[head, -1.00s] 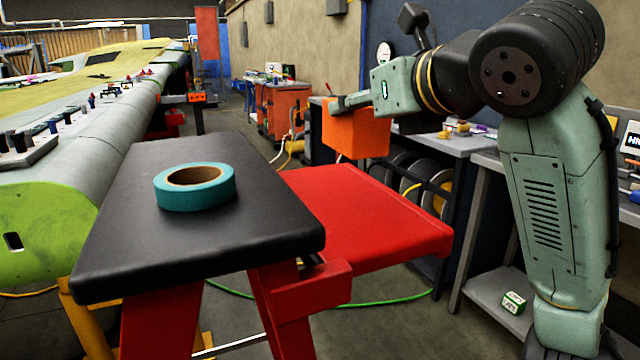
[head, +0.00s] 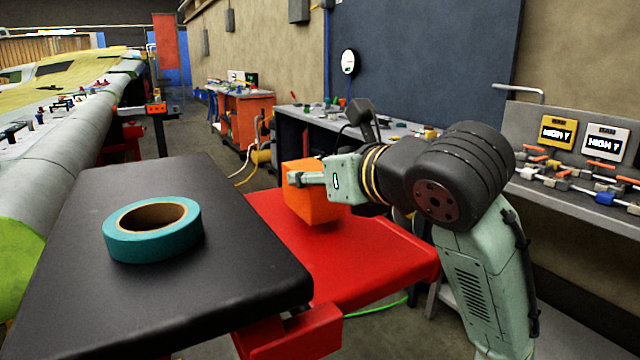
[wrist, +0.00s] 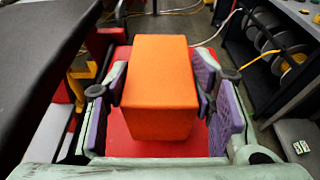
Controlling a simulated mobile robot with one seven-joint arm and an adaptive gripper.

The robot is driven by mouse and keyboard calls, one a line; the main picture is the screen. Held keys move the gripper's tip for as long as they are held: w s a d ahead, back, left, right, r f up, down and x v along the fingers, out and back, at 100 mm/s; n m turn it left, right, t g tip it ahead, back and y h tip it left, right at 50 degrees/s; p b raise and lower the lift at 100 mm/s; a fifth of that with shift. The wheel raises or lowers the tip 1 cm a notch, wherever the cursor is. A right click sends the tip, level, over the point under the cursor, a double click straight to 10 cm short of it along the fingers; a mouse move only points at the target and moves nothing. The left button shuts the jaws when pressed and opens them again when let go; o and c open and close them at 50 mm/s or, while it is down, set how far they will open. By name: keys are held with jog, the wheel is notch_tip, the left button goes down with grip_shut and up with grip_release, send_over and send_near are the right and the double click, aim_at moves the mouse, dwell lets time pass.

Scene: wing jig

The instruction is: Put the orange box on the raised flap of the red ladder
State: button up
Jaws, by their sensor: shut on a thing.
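The orange box (head: 312,196) is upright between the fingers of my gripper (head: 322,180), at or just above the red raised flap (head: 385,262) of the ladder. I cannot tell for certain whether its underside touches the flap. In the wrist view the orange box (wrist: 158,85) fills the space between the purple-padded fingers of my gripper (wrist: 160,90), which press on its two sides. The red flap (wrist: 125,142) shows beneath and around it. The flap is level and joins the ladder's black top (head: 225,225).
A teal tape roll (head: 153,230) lies on the black top, left of the flap. A workbench (head: 590,205) with meters stands at the right. An orange cabinet (head: 248,118) stands at the back. The flap's front right part is clear.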

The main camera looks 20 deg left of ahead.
jog(key=shift+f, duration=0.85)
jog(key=shift+f, duration=0.2)
jog(key=o, duration=1.3)
jog(key=shift+r, duration=0.1)
jog(key=shift+d+r, duration=0.1)
jog(key=shift+r, duration=0.05)
jog(key=b+v, duration=0.2)
jog(key=v, duration=0.9)
jog(key=shift+s+d+r, duration=0.15)
jog(key=shift+s+d, duration=0.1)
jog(key=shift+d, duration=0.05)
